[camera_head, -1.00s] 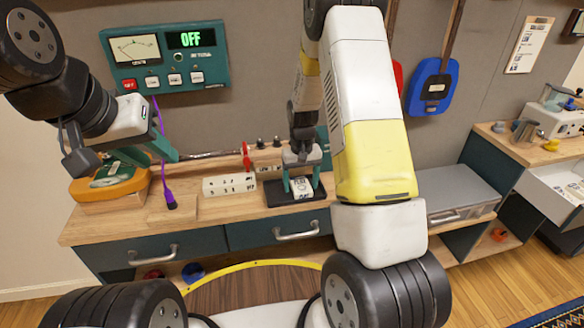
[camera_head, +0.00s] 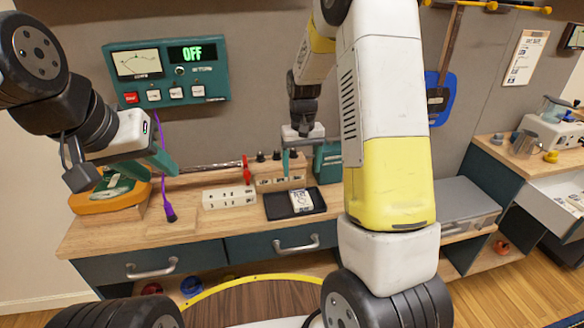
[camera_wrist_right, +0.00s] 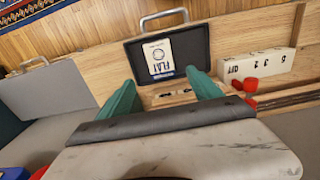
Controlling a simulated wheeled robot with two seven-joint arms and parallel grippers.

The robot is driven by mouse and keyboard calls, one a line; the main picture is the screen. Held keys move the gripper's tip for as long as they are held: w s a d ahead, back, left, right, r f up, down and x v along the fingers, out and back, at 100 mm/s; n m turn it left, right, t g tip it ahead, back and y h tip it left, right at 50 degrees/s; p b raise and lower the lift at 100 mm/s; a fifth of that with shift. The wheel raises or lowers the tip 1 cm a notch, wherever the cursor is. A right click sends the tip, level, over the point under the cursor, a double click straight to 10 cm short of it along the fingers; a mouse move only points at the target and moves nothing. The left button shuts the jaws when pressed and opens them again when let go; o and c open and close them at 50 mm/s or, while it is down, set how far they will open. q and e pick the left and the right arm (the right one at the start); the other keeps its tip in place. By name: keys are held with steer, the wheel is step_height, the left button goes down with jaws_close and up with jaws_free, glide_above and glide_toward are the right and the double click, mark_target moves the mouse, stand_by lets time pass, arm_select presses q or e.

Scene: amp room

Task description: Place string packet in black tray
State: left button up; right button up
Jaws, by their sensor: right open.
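The string packet (camera_head: 301,200), a small white packet with dark print, lies in the black tray (camera_head: 279,208) on the workbench.
A white power strip (camera_head: 229,198) sits left of the tray. A purple cable (camera_head: 168,205) hangs to the bench. An orange-based green device (camera_head: 108,192) stands at the left. A grey case (camera_head: 463,203) lies at the right. The panel (camera_head: 168,72) reads OFF.

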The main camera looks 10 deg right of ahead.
steer(key=s+r+t+y, duration=0.1)
steer(key=s+r, duration=0.3)
steer(key=r, duration=0.3)
steer(key=s+r+t, duration=0.2)
steer(key=s+r, duration=0.3)
steer(key=r, duration=0.2)
steer(key=s+a+r+t, duration=0.1)
steer(key=s+r, duration=0.2)
steer(key=s, duration=0.4)
steer(key=s+a+r+t+y, duration=0.1)
steer(key=s+r+t, duration=0.1)
steer(key=s, duration=0.6)
steer(key=shift+s+r, duration=0.15)
steer(key=shift+r, duration=0.4)
steer(key=shift+a, duration=0.1)
steer(key=shift+c, duration=0.2)
